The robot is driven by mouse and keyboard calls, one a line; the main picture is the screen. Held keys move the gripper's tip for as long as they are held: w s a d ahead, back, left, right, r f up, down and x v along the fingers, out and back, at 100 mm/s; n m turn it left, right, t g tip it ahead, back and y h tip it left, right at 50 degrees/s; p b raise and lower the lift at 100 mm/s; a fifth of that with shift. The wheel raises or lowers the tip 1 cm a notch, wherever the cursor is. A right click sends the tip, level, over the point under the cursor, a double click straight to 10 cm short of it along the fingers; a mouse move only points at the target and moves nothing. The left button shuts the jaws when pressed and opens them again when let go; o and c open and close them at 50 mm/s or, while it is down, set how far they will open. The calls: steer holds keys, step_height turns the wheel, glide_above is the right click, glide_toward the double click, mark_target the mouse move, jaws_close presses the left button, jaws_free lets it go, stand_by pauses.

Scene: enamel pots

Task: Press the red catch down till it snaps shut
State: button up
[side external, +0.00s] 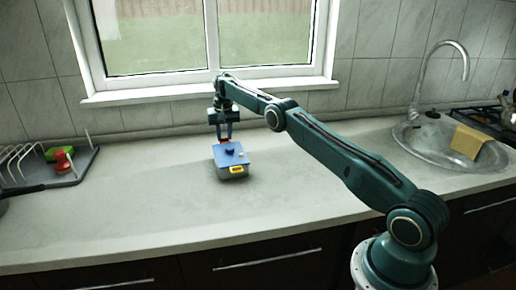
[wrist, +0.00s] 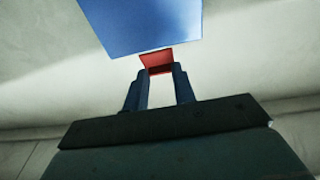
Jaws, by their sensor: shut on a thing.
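A box with a blue lid (side external: 222,159) stands on the worktop near the wall. The lid has a dark blue knob (side external: 230,151) and a small white spot on top. A yellow catch (side external: 237,169) is on the box's near side. The red catch (wrist: 156,59) sticks out from the blue lid's edge (wrist: 140,28) in the wrist view, on the far side of the box. My gripper (wrist: 159,70) has its two fingers shut on the red catch, one at each side. In the side view my gripper (side external: 223,138) points down behind the box and mostly hides this catch.
A dish rack (side external: 75,172) with a green and a red item stands at the left. A sink (side external: 445,150) with a tap and a tan cloth (side external: 470,143) is at the right. The window sill (side external: 200,90) is behind my arm. The worktop (side external: 130,215) around the box is clear.

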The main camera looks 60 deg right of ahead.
steer(key=o, duration=1)
steer(key=shift+r+t+h, duration=0.1)
steer(key=shift+t+h, duration=0.2)
steer(key=shift+s+a+r+t+h, duration=0.15)
steer(key=shift+s+a+t+h, duration=0.2)
steer(key=shift+t+h, duration=0.4)
steer(key=shift+r, duration=0.3)
steer(key=s+v, duration=0.1)
steer(key=v, duration=1.3)
steer(key=s+a+r+n+t, duration=0.1)
steer(key=s+a+r+n, duration=0.1)
steer(key=s+a+r, duration=0.7)
steer(key=shift+s+a+r+n+y, duration=0.25)
steer(key=shift+s+r+n+y, duration=0.15)
steer(key=shift+s, duration=0.75)
